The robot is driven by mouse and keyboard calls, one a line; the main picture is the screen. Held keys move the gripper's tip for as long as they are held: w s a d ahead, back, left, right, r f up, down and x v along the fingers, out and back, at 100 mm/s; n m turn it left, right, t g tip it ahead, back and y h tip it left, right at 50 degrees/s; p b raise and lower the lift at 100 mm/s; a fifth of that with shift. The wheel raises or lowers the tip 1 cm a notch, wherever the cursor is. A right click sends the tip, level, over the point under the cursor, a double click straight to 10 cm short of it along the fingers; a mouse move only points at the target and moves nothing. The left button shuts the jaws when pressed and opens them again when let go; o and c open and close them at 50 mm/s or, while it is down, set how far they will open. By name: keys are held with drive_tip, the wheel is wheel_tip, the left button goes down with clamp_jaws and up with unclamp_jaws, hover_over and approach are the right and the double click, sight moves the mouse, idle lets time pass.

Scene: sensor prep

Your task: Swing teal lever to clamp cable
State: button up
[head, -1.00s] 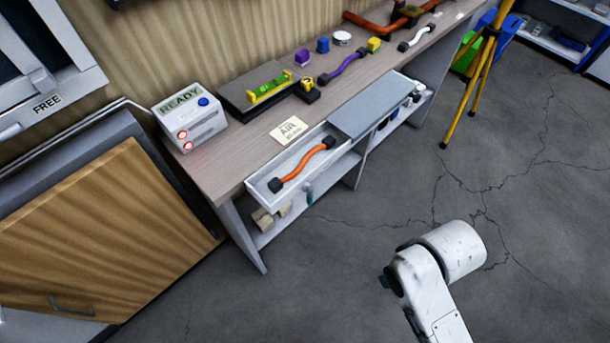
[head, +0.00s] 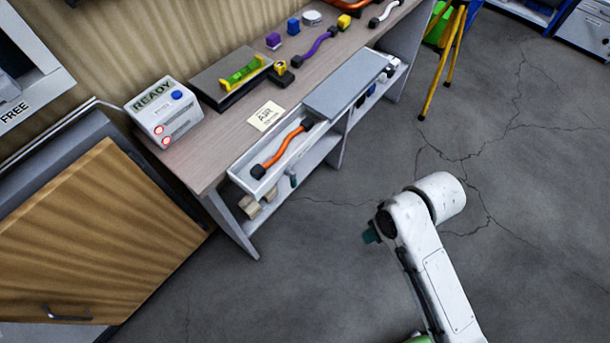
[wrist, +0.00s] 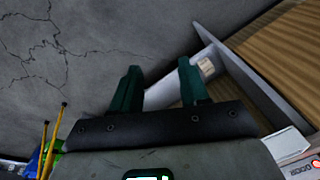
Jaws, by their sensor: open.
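An orange cable (head: 282,149) with dark ends lies in an open white drawer (head: 240,180) at the bench front. A small teal-grey piece (head: 293,181) shows just below the drawer's front side; I cannot tell whether it is the teal lever. No other lever can be made out. My gripper's dark teal tip (head: 371,236) shows at the end of my white arm, over the floor and apart from the bench. In the wrist view, my gripper (wrist: 160,82) has two dark teal fingers spread apart with nothing between them.
On the bench (head: 205,153) stand a READY box (head: 163,112) with red lights, a note (head: 266,116), a yellow-green level (head: 243,75), and purple and white cables. A wooden door panel (head: 105,235) stands at left. A yellow tripod (head: 443,63) is behind. Floor between is clear.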

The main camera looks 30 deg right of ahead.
sight(292, 178)
drive_tip(key=w+r+m+t+y+p, duration=0.1)
drive_tip(key=w+r, duration=0.1)
drive_tip(key=w, duration=0.1)
drive_tip(key=w+d+r+m+t+y+p, duration=0.1)
drive_tip(key=w+r+m+y, duration=0.1)
drive_tip(key=w, duration=0.2)
drive_tip(key=w+d+r+m+t+y+p, duration=0.1)
drive_tip(key=w+r+m+y, duration=0.1)
drive_tip(key=w+r, duration=0.1)
drive_tip(key=shift+w+t+p, duration=0.3)
drive_tip(key=shift+w+t, duration=0.1)
drive_tip(key=shift+w, duration=0.2)
clamp_jaws()
drive_tip(key=shift+w+d+r+m+y, duration=0.15)
drive_tip(key=shift+w+r+m+y, duration=0.15)
drive_tip(key=shift+w+r+y, duration=0.1)
drive_tip(key=w+a+r+p+x, duration=0.1)
drive_tip(key=r+x, duration=0.1)
drive_tip(key=x, duration=1.1)
drive_tip(key=shift+w+a, duration=0.2)
drive_tip(key=shift+r, duration=0.1)
drive_tip(key=shift+y, duration=0.3)
